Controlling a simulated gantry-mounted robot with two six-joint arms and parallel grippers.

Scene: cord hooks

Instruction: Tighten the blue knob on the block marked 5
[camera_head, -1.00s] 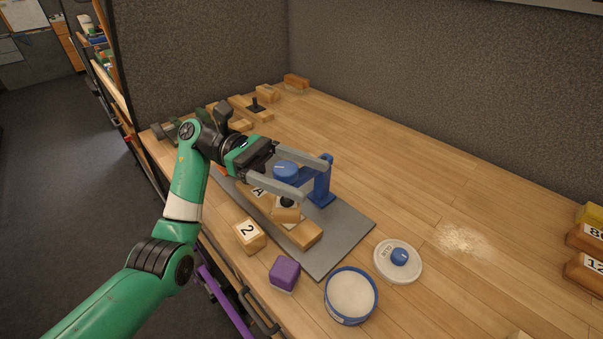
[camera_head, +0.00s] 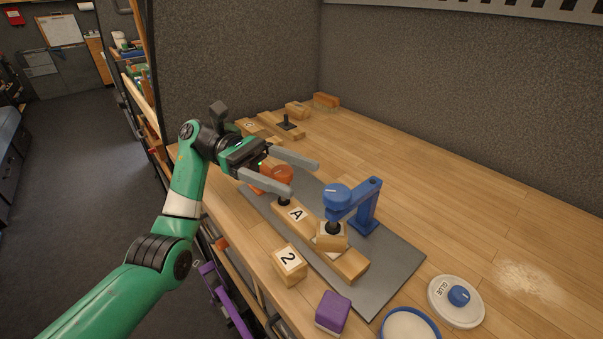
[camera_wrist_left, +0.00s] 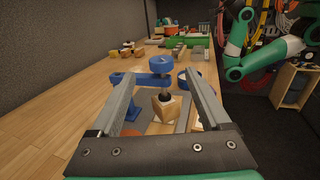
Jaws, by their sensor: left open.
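A blue knob (camera_head: 337,192) sits on a blue clamp (camera_head: 367,208), above a wooden block (camera_head: 332,242). The clamp's dark foot covers much of the block's top label, so I cannot read its number. In the left wrist view the knob (camera_wrist_left: 160,63) appears ahead, between the fingers. My left gripper (camera_head: 305,177) is open and empty, its fingertips just short of the blue knob. An orange knob (camera_head: 277,173) shows behind its fingers in the head view. My right gripper is not in view.
A block marked A (camera_head: 297,214) lies beside the blue clamp on a grey mat (camera_head: 392,262). A block marked 2 (camera_head: 289,262), a purple cube (camera_head: 333,313), a glue lid (camera_head: 440,303) and a tub (camera_head: 409,326) lie nearby. Bare wood stretches right.

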